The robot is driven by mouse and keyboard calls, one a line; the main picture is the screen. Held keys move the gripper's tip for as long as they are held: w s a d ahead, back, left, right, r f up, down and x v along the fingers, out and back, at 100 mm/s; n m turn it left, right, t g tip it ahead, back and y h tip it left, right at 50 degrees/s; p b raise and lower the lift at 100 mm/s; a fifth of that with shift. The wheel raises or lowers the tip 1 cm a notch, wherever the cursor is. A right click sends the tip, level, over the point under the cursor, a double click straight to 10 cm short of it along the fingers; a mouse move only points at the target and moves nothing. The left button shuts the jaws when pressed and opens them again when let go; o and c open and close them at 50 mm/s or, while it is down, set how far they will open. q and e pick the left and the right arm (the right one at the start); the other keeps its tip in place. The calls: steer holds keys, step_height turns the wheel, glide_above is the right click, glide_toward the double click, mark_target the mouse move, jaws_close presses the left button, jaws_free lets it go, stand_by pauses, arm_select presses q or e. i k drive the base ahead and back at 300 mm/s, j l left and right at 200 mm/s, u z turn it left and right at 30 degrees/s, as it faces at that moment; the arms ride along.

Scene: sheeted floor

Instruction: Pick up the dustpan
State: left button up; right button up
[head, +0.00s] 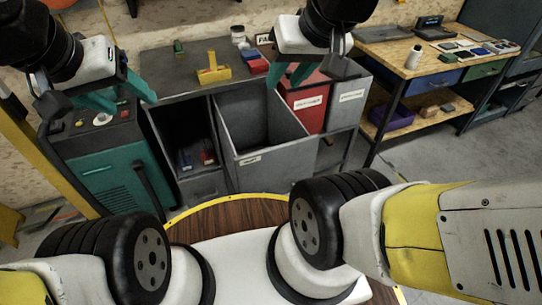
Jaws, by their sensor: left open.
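No thing is plainly a dustpan in the head view. A yellow object (213,72) with a flat base and an upright part stands on the grey cabinet top; I cannot tell whether it is the dustpan. My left gripper (130,102) is at the upper left, its teal fingers spread and empty, above the teal machine and left of the yellow object. My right gripper (285,78) hangs right of the yellow object, over the grey bin area. Its teal fingers are apart with nothing seen between them.
Below the cabinet top (165,62) are an open grey bin (262,155), a red bin (308,101) and another grey bin (347,95). Small red and blue items (256,66) lie near the yellow object. A teal machine (105,160) stands left, a wooden workbench (395,55) right.

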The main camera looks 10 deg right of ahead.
mark_target(215, 73)
steer(key=j, duration=0.25)
steer(key=i+j, duration=0.15)
steer(key=j, duration=0.15)
steer(key=i+j, duration=0.7)
steer(key=i, duration=0.2)
